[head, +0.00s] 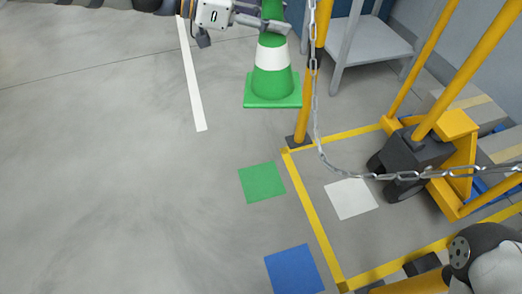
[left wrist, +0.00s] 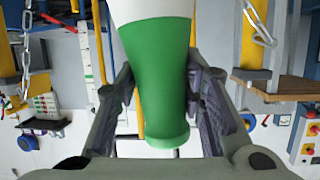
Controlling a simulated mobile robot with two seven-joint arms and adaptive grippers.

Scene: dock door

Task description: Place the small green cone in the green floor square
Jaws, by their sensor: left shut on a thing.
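The small green cone (head: 272,88) has a white band and a square green base, and hangs upright in the head view. My left gripper (head: 270,24) is shut on its upper part, near the top edge of the view. In the left wrist view the green cone (left wrist: 157,75) stands between the two fingers of the left gripper (left wrist: 160,95). The green floor square (head: 262,182) lies bare on the floor, lower in the head view than the cone. My right gripper is not in view.
A chain (head: 340,168) hangs from a yellow post (head: 305,95) right of the cone. Yellow floor lines (head: 312,210) enclose a white square (head: 351,198) and a yellow wheeled truck (head: 455,140). A blue square (head: 294,269) lies below the green one. Floor to the left is clear.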

